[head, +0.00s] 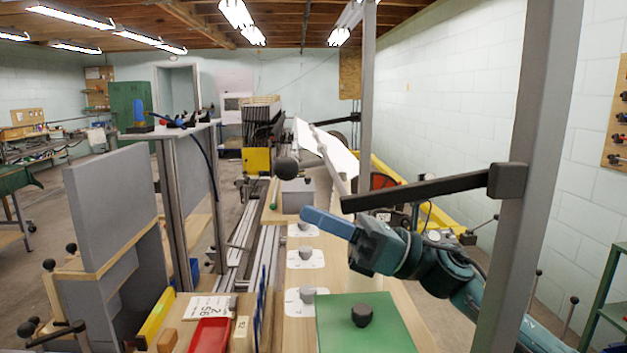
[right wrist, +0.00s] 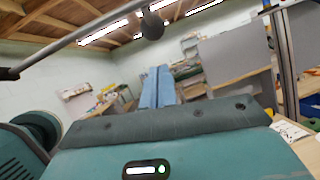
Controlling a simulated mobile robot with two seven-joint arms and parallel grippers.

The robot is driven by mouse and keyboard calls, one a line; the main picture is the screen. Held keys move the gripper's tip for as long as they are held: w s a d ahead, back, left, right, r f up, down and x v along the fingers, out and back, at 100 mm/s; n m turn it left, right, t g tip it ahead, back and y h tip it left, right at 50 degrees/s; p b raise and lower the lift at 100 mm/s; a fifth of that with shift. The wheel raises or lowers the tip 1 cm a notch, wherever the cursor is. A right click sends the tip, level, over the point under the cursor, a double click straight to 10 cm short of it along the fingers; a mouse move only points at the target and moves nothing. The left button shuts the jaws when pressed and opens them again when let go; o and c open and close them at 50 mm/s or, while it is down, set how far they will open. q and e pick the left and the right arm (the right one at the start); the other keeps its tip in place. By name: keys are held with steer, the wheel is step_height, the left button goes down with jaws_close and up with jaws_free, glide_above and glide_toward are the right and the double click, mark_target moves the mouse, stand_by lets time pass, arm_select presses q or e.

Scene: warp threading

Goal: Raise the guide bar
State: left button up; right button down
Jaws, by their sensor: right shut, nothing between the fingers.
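A dark bar (head: 420,191), which looks like the guide bar, runs leftward from a dark block (head: 507,180) on the grey post at right. A dark round knob (head: 287,167) shows to the left of the bar's end; I cannot tell whether they are joined. In the right wrist view a grey bar (right wrist: 80,38) crosses the top left, with a round knob (right wrist: 152,25) near its upper end. My right gripper (head: 312,217) points left, just below the bar's left end, its blue fingers together and empty. The fingers (right wrist: 157,85) also show apart from the knob. My left gripper is out of view.
Grey posts (head: 545,150) stand at right and centre. A green board (head: 362,325) with a dark knob and several white plates with grey knobs (head: 306,258) lie below my right gripper. A red tray (head: 210,335) and grey panels (head: 112,205) stand at left.

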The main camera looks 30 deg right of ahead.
arm_select(q)
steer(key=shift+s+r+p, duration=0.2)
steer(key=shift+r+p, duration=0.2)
steer(key=shift+p, duration=0.15)
arm_select(e)
steer(key=shift+w+a+r, duration=0.15)
steer(key=shift+w+r, duration=0.1)
steer(key=shift+r, duration=0.55)
steer(key=shift+w+a+r, duration=0.15)
steer(key=shift+w+r, duration=0.1)
steer(key=shift+r, duration=0.5)
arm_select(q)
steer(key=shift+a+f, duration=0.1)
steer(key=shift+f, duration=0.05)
arm_select(e)
steer(key=shift+r, duration=0.1)
